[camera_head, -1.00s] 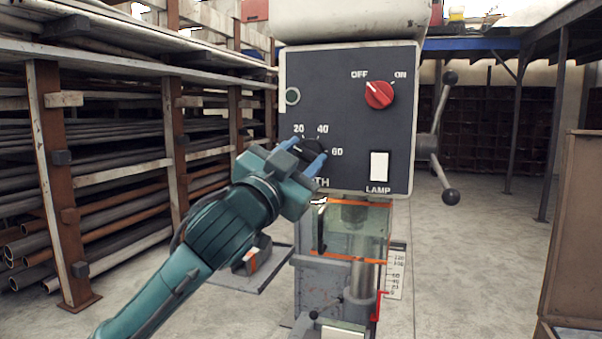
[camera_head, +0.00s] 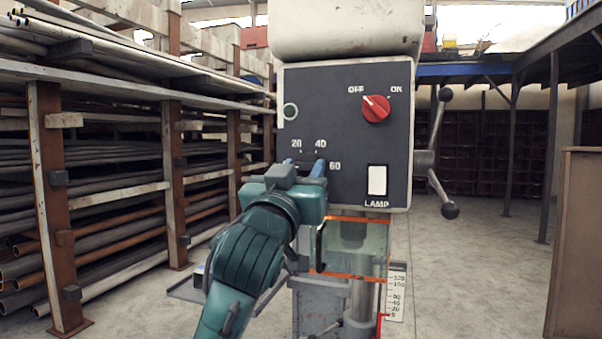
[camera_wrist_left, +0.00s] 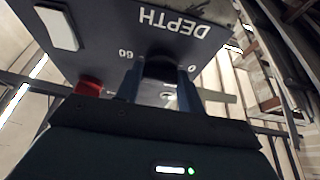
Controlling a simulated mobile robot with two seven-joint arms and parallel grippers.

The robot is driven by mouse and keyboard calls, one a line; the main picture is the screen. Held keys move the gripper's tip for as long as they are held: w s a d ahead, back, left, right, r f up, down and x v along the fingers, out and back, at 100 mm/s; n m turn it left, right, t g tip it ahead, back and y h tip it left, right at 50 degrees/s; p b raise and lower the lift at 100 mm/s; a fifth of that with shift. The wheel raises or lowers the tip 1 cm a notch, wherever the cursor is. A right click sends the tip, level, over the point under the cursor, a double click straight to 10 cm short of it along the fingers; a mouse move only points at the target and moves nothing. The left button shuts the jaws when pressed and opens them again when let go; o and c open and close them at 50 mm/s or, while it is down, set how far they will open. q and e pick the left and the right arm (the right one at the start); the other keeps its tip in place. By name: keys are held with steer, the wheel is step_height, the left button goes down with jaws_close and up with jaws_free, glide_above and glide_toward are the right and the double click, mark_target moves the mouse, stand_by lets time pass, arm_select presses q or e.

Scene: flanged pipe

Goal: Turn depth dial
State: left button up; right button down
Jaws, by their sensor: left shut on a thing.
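The dark control panel (camera_head: 335,110) of the machine faces me. The depth dial (camera_head: 306,160) is a black knob at its lower left, among the marks 20, 40 and 60; my gripper mostly hides it in the head view. In the left wrist view the dial (camera_wrist_left: 162,68) sits below the word DEPTH, between the fingers. My left gripper (camera_head: 304,169) is shut on the dial with its two blue fingertips. Which mark the dial points at is hidden. My right gripper is in neither view.
A red OFF/ON switch (camera_head: 376,108) points toward OFF. A white lamp switch (camera_head: 377,180) is at the panel's lower right. A handle with dark knobs (camera_head: 436,150) sticks out at the right side. A clear guard (camera_head: 352,248) hangs below. Pipe racks (camera_head: 120,180) stand at left.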

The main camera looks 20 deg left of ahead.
arm_select(q)
steer(key=o, duration=1)
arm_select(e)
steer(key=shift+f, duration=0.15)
arm_select(q)
steer(key=b+v, duration=0.2)
steer(key=v, duration=1.1)
steer(key=shift+b, duration=0.3)
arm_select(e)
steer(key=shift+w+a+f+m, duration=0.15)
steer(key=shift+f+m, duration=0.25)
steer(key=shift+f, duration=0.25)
arm_select(q)
steer(key=shift+f, duration=0.1)
